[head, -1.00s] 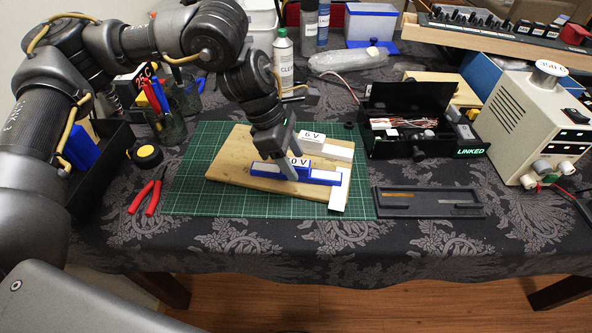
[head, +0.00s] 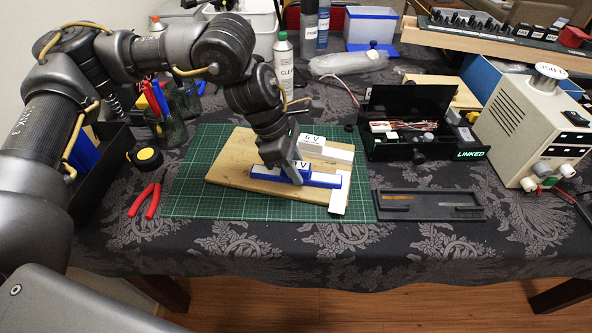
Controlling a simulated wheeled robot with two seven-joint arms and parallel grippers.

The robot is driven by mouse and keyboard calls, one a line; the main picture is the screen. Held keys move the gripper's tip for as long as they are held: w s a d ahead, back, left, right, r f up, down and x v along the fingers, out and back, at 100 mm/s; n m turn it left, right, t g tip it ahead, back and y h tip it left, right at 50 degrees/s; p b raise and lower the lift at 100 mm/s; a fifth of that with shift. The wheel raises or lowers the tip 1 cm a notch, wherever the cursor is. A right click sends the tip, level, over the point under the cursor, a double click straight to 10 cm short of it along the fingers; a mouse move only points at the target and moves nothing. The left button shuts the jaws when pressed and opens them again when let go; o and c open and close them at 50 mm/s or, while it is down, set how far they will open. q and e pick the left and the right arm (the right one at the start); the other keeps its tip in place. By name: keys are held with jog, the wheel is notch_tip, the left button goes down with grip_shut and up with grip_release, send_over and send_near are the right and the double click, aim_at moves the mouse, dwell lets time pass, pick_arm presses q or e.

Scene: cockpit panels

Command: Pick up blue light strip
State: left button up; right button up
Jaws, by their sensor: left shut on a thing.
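The blue light strip (head: 325,180) is a blue and white bar with a label ending in "V". It lies along the front part of the wooden board (head: 232,171). My left gripper (head: 296,176) reaches down from the upper left and is shut on the strip near its middle. The gripper hides part of the label. I cannot tell whether the strip touches the board. My right gripper is not in view.
A white block labelled 6 V (head: 325,150) stands just behind the strip. A white piece (head: 339,198) sits at the board's right end. The board lies on a green cutting mat (head: 200,200). Red pliers (head: 147,198) and a dark tray (head: 430,204) flank it.

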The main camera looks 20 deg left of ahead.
aim_at(305, 164)
pick_arm(q)
jog(key=shift+r, duration=0.1)
